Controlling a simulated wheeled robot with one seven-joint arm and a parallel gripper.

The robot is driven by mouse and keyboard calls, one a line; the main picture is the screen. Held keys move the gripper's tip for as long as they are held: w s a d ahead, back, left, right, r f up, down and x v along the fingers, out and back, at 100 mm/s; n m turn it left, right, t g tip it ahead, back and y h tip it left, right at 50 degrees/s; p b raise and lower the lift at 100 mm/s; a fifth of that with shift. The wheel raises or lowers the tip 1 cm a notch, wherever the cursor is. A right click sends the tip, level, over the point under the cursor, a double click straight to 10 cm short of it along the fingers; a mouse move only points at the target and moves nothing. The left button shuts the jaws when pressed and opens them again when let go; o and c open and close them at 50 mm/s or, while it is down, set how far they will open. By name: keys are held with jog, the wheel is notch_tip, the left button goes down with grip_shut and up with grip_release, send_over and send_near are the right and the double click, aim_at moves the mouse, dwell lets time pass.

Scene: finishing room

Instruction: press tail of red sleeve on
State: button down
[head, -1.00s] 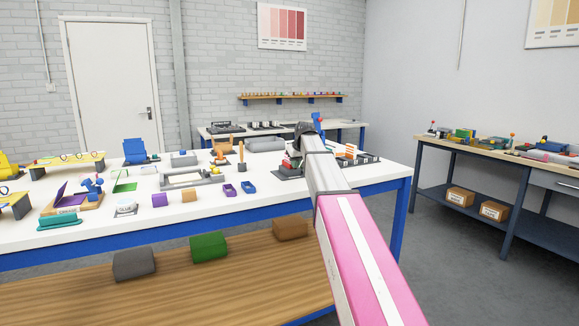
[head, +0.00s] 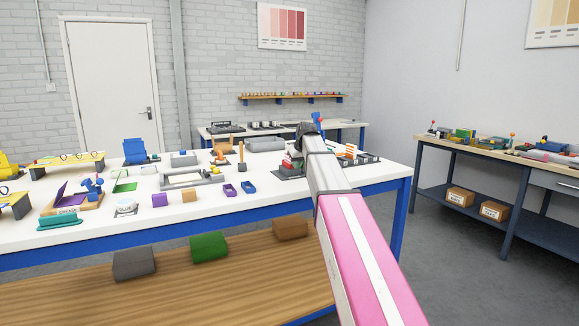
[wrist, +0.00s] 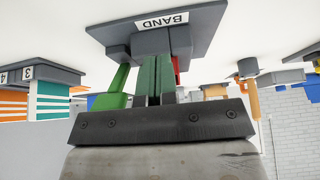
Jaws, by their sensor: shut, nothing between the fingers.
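The grey stand labelled BAND (wrist: 195,24) shows upside down in the wrist view, with grey blocks on it. A small red part (wrist: 177,68), perhaps the red sleeve, shows just right of my fingers and is mostly hidden behind them and the grey block. A bright green piece (wrist: 118,85) is left of my fingers. My gripper (wrist: 155,62) is shut and empty, its dark green fingers side by side close against the stand's block; I cannot tell whether they touch. In the head view the red part (head: 287,163) shows left of my arm, which hides my fingertips.
The white table (head: 190,212) is crowded with small fixtures. A tool in an orange-brown holder (head: 241,153) stands left of the BAND stand. A dark rack with orange-striped pieces (head: 350,151) is to its right. The table's front strip is mostly clear.

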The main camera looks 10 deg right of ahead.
jog(key=shift+s+d, duration=0.15)
jog(key=shift+s, duration=0.4)
notch_tip(320, 180, up, 10)
dwell(0.8)
jog(key=shift+s, duration=0.1)
